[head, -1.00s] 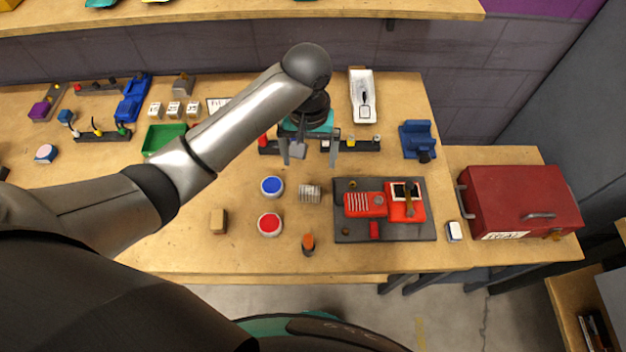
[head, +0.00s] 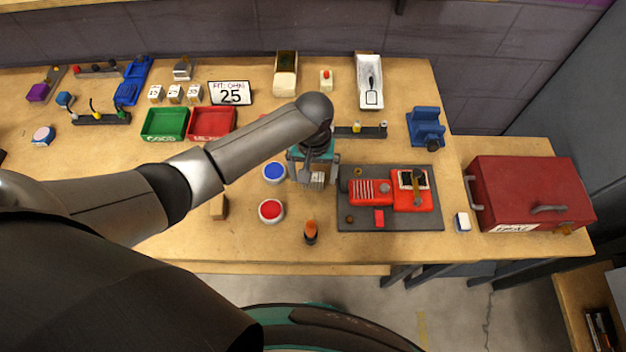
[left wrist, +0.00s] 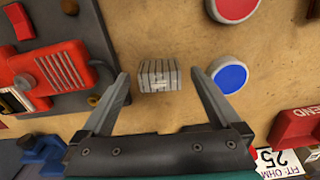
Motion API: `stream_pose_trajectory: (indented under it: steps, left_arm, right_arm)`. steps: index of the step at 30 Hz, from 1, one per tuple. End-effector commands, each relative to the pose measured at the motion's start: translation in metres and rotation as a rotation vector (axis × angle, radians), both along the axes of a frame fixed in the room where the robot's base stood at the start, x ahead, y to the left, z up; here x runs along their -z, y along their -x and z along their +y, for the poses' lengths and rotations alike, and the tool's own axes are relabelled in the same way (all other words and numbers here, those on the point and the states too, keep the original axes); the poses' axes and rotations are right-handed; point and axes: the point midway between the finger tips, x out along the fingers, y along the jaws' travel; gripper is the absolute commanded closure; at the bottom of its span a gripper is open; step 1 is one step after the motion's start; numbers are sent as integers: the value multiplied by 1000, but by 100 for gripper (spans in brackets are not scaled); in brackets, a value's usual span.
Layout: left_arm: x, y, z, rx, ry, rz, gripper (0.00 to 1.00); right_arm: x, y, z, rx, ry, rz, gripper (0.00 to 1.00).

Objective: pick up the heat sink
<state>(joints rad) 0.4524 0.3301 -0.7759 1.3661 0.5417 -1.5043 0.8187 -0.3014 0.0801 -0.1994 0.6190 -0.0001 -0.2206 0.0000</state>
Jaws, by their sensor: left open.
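The heat sink (head: 317,178) is a small grey finned block on the wooden bench, partly hidden by my left gripper in the head view. In the left wrist view the heat sink (left wrist: 158,76) lies just beyond the fingertips, centred between them, with clear space on both sides. My left gripper (head: 314,180) is open and empty, pointing down over the heat sink. It also shows in the left wrist view (left wrist: 158,82) with its two fingers spread wide. My right gripper is not in view.
A blue-topped round tin (head: 274,172) and a red-topped one (head: 271,211) stand left of the heat sink. A dark mat (head: 405,220) with red parts lies close on its right. Green (head: 165,124) and red (head: 212,123) trays sit behind left.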

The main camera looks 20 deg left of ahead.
Motion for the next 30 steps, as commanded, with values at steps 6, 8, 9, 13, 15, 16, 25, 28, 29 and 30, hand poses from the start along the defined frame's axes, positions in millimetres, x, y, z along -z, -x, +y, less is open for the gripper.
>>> stream_pose_trajectory:
  steps: [6, 8, 9, 13, 15, 16, 25, 28, 29, 30]
  left_arm:
    - [12, 0, 0, 1, 0, -1, 3]
    - [12, 0, 0, 1, 0, -2, 3]
    - [12, 0, 0, 1, 0, -2, 3]
    - [12, 0, 0, 1, 0, -2, 12]
    - [12, 0, 0, 0, 0, -2, 19]
    - [12, 0, 0, 0, 0, -1, 23]
    - [12, 0, 0, 0, 0, -1, 56]
    - [11, 0, 0, 0, 0, -1, 68]
    - [11, 0, 0, 0, 0, -1, 71]
    - [11, 0, 0, 0, 0, -1, 76]
  right_arm:
    - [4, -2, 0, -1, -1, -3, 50]
    - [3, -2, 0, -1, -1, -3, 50]
    - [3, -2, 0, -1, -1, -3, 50]
    - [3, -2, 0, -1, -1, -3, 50]
    - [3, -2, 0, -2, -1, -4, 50]
    - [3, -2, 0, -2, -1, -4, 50]
    - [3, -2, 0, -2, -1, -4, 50]
    - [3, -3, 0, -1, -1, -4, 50]
    - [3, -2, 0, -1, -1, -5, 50]
    - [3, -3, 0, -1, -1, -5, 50]
